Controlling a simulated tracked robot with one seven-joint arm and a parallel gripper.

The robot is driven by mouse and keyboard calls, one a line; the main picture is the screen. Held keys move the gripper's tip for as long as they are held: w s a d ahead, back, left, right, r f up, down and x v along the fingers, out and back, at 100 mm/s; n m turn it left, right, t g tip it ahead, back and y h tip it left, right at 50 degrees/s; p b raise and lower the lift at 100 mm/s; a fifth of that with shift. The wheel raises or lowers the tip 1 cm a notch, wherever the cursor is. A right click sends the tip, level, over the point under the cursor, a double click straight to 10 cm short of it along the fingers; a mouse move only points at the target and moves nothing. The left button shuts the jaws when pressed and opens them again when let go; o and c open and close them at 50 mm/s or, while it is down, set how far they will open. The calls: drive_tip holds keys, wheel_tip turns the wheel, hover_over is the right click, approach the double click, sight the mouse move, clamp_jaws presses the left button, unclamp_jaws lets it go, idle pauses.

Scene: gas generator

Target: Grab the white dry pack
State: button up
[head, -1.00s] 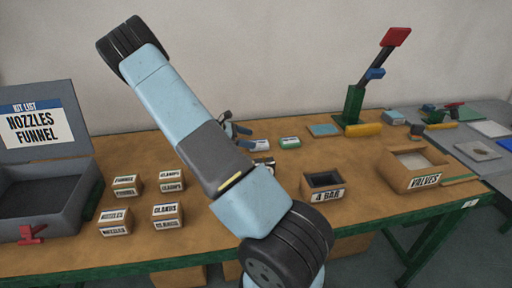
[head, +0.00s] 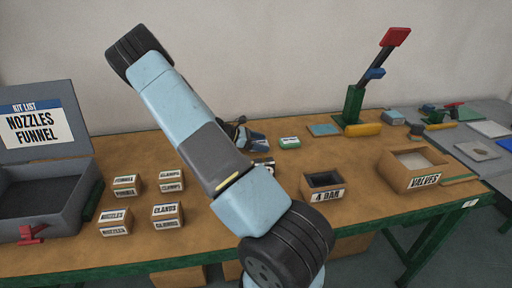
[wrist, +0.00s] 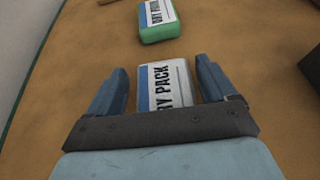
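The white dry pack (wrist: 164,84) has a blue stripe and black lettering and lies between the two blue fingers of my gripper (wrist: 154,68) in the wrist view. My gripper is open, with one finger on each side of the pack and a narrow gap showing on both sides. The near end of the pack is hidden behind the gripper's dark crossbar. In the head view my gripper (head: 251,138) is partly hidden behind my arm, and it covers the white pack there.
A green dry pack (wrist: 160,28) lies just beyond the white one; it also shows in the head view (head: 290,142). A 4 BAR box (head: 323,187) and a VALVES box (head: 413,168) stand to the right. Several small labelled boxes and a grey case (head: 45,200) are at left.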

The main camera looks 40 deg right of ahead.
drive_tip(key=c, duration=0.8)
drive_tip(key=shift+r, duration=0.1)
drive_tip(key=shift+c, duration=0.2)
